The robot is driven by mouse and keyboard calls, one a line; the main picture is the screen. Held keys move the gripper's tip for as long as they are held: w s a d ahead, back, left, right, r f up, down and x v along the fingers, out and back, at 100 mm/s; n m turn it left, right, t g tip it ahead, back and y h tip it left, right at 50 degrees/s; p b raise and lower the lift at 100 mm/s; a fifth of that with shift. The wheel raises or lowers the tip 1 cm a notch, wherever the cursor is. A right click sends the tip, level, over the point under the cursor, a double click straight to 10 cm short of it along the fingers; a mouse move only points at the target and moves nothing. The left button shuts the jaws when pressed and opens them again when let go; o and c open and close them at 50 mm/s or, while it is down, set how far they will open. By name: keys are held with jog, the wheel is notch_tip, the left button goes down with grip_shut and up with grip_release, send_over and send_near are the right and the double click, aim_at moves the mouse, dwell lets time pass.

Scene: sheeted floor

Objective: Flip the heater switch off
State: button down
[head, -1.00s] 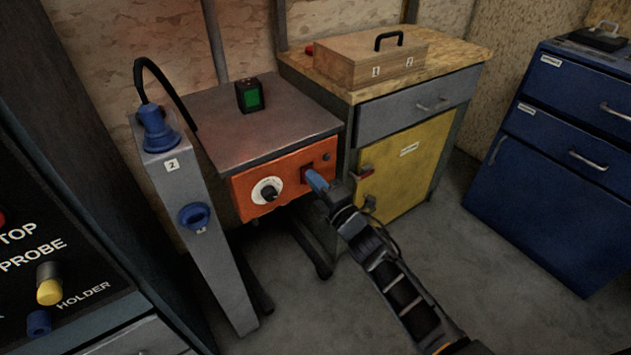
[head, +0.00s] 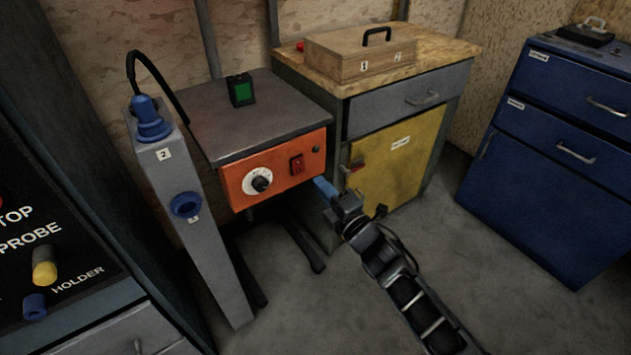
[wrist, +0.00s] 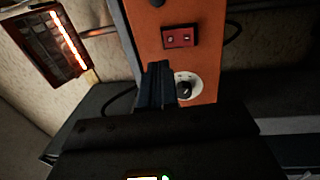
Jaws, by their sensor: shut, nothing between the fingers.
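The heater is a unit with a grey top (head: 262,105) and an orange front panel (head: 278,178). Its red rocker switch (head: 296,164) is uncovered in the head view, right of a white dial with a black knob (head: 258,180). The switch (wrist: 180,37) and the knob (wrist: 184,90) also show in the wrist view. I cannot tell which way the rocker is tilted. My gripper (head: 326,187) is shut and empty, below and right of the switch, apart from it. In the wrist view its closed fingers (wrist: 158,84) lie in front of the orange panel.
A black box with a green face (head: 240,91) stands on the heater. A grey post with blue sockets (head: 186,205) stands left. A yellow-doored cabinet (head: 395,170) is close on the right. A glowing barred fixture (wrist: 50,45) shows in the wrist view.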

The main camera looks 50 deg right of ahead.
jog(key=shift+s+a+r, duration=0.15)
jog(key=shift+s+a, duration=0.1)
jog(key=shift+s, duration=0.7)
jog(key=shift+s+a+r, duration=0.1)
jog(key=shift+s+a, duration=0.2)
jog(key=shift+s, duration=0.6)
jog(key=shift+s+a+r, duration=0.15)
jog(key=shift+s+a, duration=0.1)
jog(key=shift+s, duration=0.7)
jog(key=shift+a, duration=0.1)
jog(key=s+a+r+m+g+y+p, duration=0.1)
jog(key=s+a+r+m+y, duration=0.1)
jog(key=s+a+m, duration=0.35)
jog(key=s+a+r+m+g+y+p, duration=0.1)
jog(key=s+a+r+m+p, duration=0.15)
jog(key=s+a, duration=0.65)
jog(key=s+a+r+m+g+y, duration=0.1)
jog(key=s+a+r+m, duration=0.1)
jog(key=s+r, duration=0.3)
jog(key=s+a+r+m+y, duration=0.1)
jog(key=s+a+r+m, duration=0.2)
jog(key=s+r, duration=0.3)
jog(key=shift+s+m+g+p, duration=0.45)
jog(key=shift+s+m, duration=0.45)
jog(key=shift+s, duration=0.3)
jog(key=shift+a, duration=0.1)
